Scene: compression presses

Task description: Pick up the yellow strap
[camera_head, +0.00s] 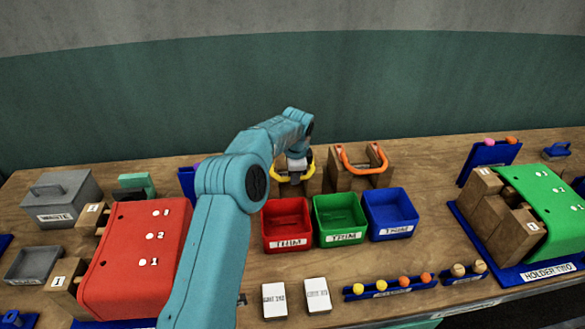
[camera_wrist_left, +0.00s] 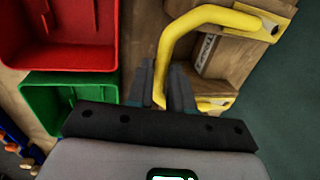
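The yellow strap (camera_wrist_left: 195,22) is a bent U-shaped band whose two ends lie against a wooden block (camera_wrist_left: 240,62). In the head view, parts of the yellow strap (camera_head: 308,166) show around my left gripper (camera_head: 296,168), at the back of the table. In the left wrist view my left gripper (camera_wrist_left: 163,88) has its two dark fingers close together, one on each side of the band, with yellow filling the gap. Part of the strap is hidden behind the fingers. My right gripper is in neither view.
An orange strap (camera_head: 344,162) sits on a block just right. Red (camera_head: 287,245), green (camera_head: 341,240) and blue (camera_head: 411,232) bins stand in front. A red press (camera_head: 130,265) is at left, a green press (camera_head: 548,212) at right. A wall rises behind.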

